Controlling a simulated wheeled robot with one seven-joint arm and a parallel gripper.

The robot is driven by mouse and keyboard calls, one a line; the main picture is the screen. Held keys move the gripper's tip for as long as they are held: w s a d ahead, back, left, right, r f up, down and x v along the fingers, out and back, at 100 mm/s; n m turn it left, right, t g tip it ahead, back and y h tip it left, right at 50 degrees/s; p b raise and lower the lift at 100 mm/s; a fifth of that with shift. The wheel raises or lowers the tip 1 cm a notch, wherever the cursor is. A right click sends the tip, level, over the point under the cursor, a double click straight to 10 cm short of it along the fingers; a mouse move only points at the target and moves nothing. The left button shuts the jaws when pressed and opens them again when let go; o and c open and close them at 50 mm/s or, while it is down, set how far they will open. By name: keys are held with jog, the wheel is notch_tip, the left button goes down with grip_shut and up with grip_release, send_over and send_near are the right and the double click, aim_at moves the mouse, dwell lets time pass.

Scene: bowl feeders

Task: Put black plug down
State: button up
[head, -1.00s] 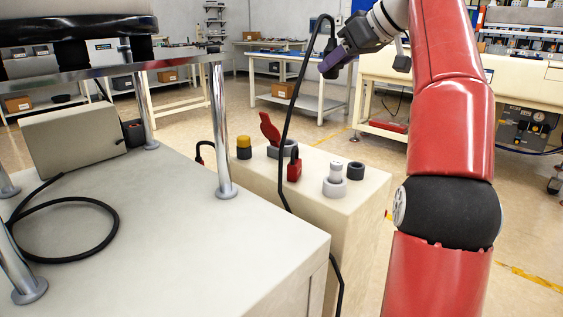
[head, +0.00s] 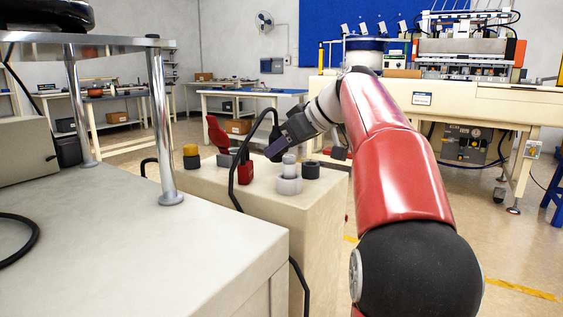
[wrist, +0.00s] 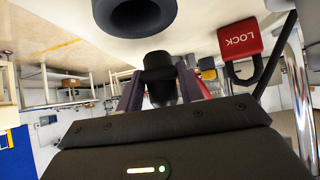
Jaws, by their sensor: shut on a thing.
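My gripper (head: 277,147) is shut on the plug, just above the top of the beige control box (head: 265,205). In the wrist view the black plug (wrist: 160,80) sits between the two purplish fingers (wrist: 160,92). A black ring-shaped socket (wrist: 140,12) shows at the top of that view, apart from the plug. The same-looking black ring (head: 311,170) stands on the box, right of the gripper.
A grey knob (head: 289,180), a red padlock (head: 246,172), a red handle (head: 217,136) and a yellow-topped button (head: 191,156) crowd the box top. The pale cabinet (head: 130,230) with chrome posts (head: 161,130) stands to the left. Open floor lies right of the box.

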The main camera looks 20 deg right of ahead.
jog(key=shift+f, duration=0.95)
jog(key=o, duration=1.1)
jog(key=p+v, duration=0.2)
jog(key=v, duration=0.9)
jog(key=shift+s+r, duration=0.3)
jog(key=shift+s+d, duration=0.1)
jog(key=shift+d, duration=0.05)
